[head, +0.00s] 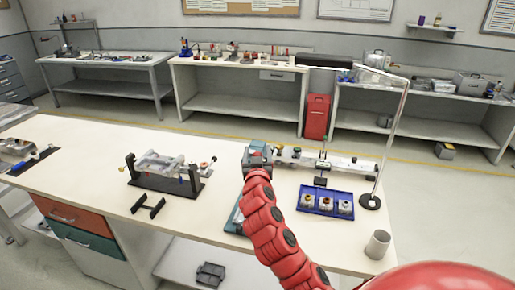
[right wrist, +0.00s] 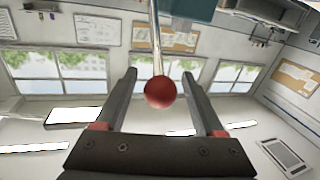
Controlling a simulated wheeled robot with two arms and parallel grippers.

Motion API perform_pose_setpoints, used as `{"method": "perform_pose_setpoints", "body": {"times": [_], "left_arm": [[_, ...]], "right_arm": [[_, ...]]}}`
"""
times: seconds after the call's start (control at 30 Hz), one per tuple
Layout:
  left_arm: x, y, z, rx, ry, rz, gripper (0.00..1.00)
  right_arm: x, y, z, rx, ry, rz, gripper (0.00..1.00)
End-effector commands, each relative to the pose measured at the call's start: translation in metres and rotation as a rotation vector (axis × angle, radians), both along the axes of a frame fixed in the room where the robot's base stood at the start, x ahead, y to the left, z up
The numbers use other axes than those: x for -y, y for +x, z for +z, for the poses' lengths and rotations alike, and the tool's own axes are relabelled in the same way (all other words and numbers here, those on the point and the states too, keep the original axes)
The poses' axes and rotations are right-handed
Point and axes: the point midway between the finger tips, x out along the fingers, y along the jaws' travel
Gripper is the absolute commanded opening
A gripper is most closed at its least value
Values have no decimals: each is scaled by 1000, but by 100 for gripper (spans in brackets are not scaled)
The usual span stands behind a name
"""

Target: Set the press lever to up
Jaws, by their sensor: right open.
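The press (head: 258,150) is a teal machine on the long table; its lower part shows beside my right arm, which covers much of it. In the right wrist view its lever is a thin metal rod (right wrist: 156,45) ending in a red ball knob (right wrist: 160,93). In the head view the right gripper and lever are mostly hidden at the arm's end. My left gripper is out of view.
A black-based fixture (head: 168,183) stands left of the press. To the right are a blue tray (head: 312,206) with several small parts, a lamp on a black foot (head: 370,202) and a grey cup (head: 378,244). The table's front middle is mostly bare.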

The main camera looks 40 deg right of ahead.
Motion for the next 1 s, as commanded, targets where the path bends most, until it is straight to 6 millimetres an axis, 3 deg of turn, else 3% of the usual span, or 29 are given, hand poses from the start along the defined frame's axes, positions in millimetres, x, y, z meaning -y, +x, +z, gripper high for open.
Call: {"method": "perform_pose_setpoints", "body": {"times": [0.5,0.9,1.0], "left_arm": [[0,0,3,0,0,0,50],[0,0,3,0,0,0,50],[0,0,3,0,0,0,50]], "right_arm": [[7,11,-1,0,0,1,71],[7,11,-1,0,0,1,0],[7,11,-1,0,0,1,0]]}}
